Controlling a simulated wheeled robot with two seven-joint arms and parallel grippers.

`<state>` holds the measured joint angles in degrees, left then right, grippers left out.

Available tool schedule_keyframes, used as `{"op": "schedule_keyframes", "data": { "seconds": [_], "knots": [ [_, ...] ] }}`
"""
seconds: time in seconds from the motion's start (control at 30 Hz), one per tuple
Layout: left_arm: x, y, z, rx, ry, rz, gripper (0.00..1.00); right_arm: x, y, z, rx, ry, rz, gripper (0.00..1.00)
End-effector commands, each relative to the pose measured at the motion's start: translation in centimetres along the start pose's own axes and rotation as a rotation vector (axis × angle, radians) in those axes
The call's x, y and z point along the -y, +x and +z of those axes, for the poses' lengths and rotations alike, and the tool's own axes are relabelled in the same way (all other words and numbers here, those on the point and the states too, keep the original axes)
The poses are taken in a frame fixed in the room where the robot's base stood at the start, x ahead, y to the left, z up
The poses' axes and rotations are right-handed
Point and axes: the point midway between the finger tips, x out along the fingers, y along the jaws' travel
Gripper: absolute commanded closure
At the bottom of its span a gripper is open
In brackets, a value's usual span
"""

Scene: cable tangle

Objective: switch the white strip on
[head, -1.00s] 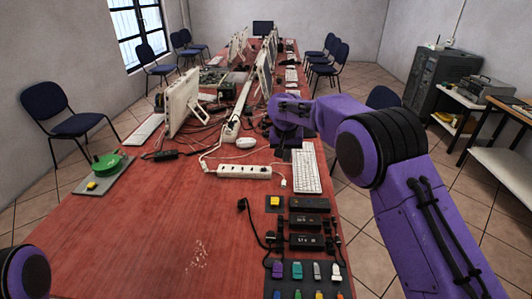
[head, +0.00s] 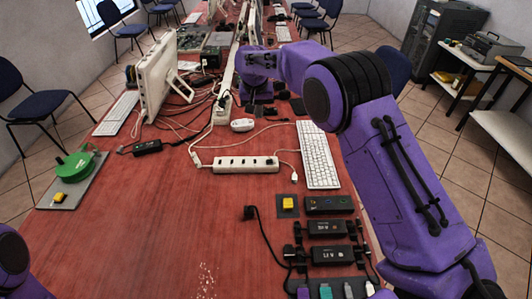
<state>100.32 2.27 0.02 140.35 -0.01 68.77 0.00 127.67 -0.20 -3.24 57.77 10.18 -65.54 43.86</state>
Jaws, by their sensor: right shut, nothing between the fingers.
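The white strip (head: 245,165) lies on the red table, roughly crosswise, with a row of dark sockets along its top. A white cable leaves its left end, and a white plug lies near its right end. Its switch is too small to make out. My right gripper (head: 259,86) is beyond the strip, over the far clutter, pointing down. It is shut and empty, apart from the strip. My left gripper is out of view; only a purple piece of my left arm shows at the lower left.
A white keyboard (head: 319,156) lies right of the strip, and a white mouse (head: 242,125) beyond it. Black boxes (head: 328,228), a yellow piece (head: 288,203) and cables lie nearer. A green reel (head: 76,165) sits at left. The front middle of the table is clear.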

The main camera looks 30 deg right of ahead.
Motion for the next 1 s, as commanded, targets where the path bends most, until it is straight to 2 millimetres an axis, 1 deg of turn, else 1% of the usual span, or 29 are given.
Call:
{"op": "schedule_keyframes", "data": {
  "seconds": [0.03, 0.1, 0.17, 0.2, 0.27, 0.33, 0.5, 0.6, 1.0],
  "knots": [
    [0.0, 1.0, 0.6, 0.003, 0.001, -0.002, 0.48, -1.0, 1.1, 0.4, 0.002, 0.012, 0.005, 1.00],
    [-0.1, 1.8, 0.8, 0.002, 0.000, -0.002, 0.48, -2.3, 1.9, 0.6, 0.001, 0.030, 0.010, 1.00],
    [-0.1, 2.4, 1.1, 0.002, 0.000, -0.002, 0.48, -3.1, 2.5, 0.8, 0.001, 0.040, 0.013, 1.00],
    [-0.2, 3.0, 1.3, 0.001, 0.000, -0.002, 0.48, -3.3, 3.2, 0.9, 0.003, 0.043, 0.015, 1.00],
    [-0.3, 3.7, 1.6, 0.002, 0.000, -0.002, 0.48, -3.4, 4.0, 1.2, 0.003, 0.045, 0.015, 1.00],
    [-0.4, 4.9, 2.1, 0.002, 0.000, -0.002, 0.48, -3.3, 5.3, 1.6, 0.003, 0.044, 0.015, 1.00],
    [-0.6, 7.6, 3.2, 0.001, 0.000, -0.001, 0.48, -2.5, 8.0, 2.4, 0.002, 0.037, 0.013, 1.00],
    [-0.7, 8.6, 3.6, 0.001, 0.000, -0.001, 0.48, -2.3, 9.0, 2.7, 0.001, 0.035, 0.011, 1.00],
    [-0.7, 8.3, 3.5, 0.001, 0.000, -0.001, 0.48, -2.6, 9.0, 2.6, 0.003, 0.039, 0.014, 1.00]
  ]
}}
